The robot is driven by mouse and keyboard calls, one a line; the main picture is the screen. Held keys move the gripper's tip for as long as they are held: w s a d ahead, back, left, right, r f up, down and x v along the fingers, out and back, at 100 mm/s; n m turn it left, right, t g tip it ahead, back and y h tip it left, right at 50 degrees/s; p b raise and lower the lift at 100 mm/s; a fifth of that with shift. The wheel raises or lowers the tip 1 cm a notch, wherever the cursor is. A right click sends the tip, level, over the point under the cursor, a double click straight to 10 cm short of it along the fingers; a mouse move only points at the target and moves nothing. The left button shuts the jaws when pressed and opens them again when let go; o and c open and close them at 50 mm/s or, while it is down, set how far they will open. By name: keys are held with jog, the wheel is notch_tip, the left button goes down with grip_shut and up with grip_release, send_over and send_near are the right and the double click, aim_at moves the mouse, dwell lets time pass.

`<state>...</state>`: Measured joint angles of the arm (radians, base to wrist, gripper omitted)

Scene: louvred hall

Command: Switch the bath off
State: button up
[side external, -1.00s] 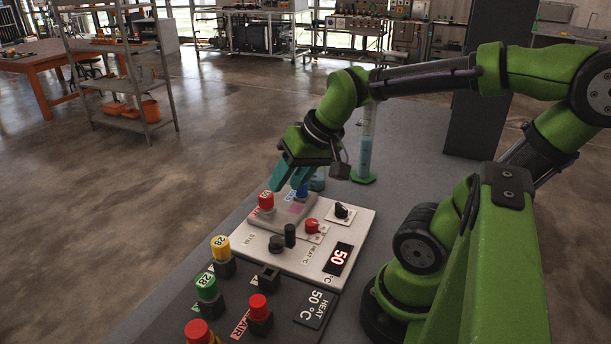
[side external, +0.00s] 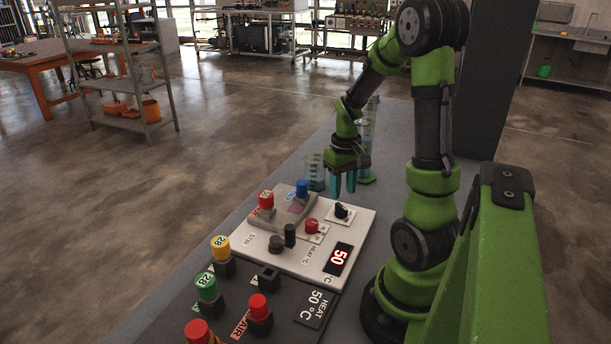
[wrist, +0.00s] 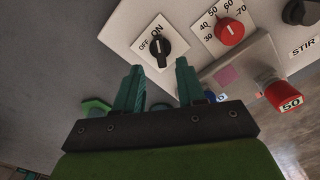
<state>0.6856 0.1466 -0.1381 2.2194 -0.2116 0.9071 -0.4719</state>
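The bath's white control panel (side external: 268,250) lies on the grey bench, with a red-lit display reading 50 (side external: 338,259). Its black on/off knob (side external: 342,211) sits near the panel's far right corner. In the wrist view the knob (wrist: 152,48) stands between the labels OFF and ON, and its handle seems turned towards ON. My gripper (side external: 343,194) points down just above and beyond the knob, apart from it. In the wrist view its teal fingers (wrist: 158,68) are apart with nothing between them, and the knob shows just past their tips.
A red heat dial (wrist: 229,32) and a black stir knob (wrist: 299,12) are close by. A red-capped button (side external: 266,200) and a blue one (side external: 302,188) stand on a raised grey block. Clear cylinders (side external: 315,170) stand behind my gripper. A dark panel with several buttons lies nearer.

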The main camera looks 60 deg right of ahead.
aim_at(342, 206)
jog(key=shift+f, duration=3.05)
jog(key=shift+c, duration=0.3)
grip_shut()
jog(key=shift+f, duration=0.1)
